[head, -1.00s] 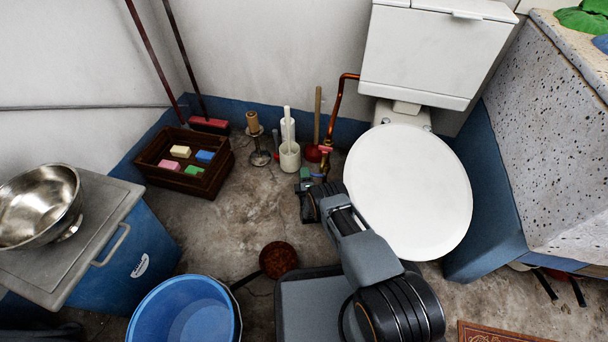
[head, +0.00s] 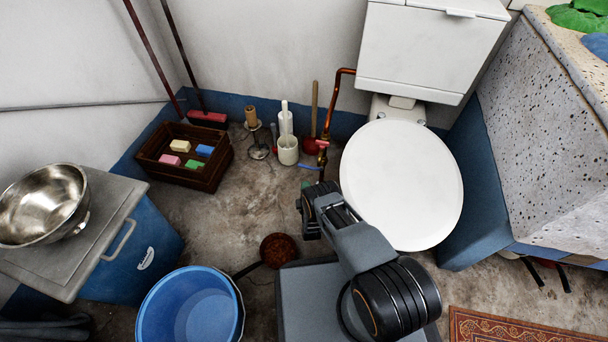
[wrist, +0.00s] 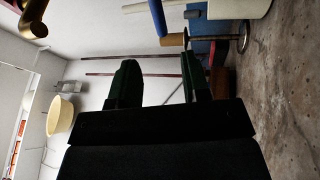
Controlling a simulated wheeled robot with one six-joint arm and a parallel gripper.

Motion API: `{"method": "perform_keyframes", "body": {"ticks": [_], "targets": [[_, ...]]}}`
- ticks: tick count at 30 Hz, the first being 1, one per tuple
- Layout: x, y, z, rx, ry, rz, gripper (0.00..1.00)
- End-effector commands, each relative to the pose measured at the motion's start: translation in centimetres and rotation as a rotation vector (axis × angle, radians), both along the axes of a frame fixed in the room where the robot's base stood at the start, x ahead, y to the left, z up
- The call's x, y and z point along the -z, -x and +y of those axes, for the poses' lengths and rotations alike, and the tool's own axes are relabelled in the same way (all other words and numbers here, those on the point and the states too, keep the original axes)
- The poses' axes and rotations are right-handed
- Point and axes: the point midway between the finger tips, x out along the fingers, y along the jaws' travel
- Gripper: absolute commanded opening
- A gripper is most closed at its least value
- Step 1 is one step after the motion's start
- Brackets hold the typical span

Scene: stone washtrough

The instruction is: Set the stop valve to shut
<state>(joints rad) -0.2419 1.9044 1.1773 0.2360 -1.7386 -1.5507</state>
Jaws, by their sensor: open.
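A copper pipe (head: 336,98) runs down the wall left of the toilet. A pinkish-red handle (head: 322,143) sits on its brass lower part, and a thin blue lever (head: 311,167) points left below it. I cannot tell which one is the stop valve's. In the wrist view a blue bar (wrist: 157,17) stands just beyond the fingertips, apart from them, and brass fittings (wrist: 33,27) show at the upper left. My gripper (wrist: 158,63) is open and empty, its two dark green fingers spread. In the head view my wrist mostly hides the fingers, below the blue lever.
The toilet lid (head: 402,185) is close on the right. A plunger (head: 312,120), a white brush holder (head: 288,150) and a candlestick (head: 254,135) stand behind. A crate (head: 207,176) is at left, a blue bucket (head: 238,300) and a rusty pan (head: 278,250) in front. Some floor between is bare.

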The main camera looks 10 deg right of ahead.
Motion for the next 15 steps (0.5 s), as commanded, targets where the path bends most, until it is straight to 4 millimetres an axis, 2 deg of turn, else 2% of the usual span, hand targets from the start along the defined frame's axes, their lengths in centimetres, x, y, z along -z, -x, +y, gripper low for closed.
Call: {"method": "perform_keyframes", "body": {"ticks": [1, 6, 15], "targets": [[0.1, 0.9, 0.0, -0.001, 0.001, 0.005, 0.43], [0.6, 2.9, 0.0, -0.002, -0.001, 0.002, 0.43], [0.9, 4.0, 0.0, -0.001, -0.001, 0.000, 0.43]]}}
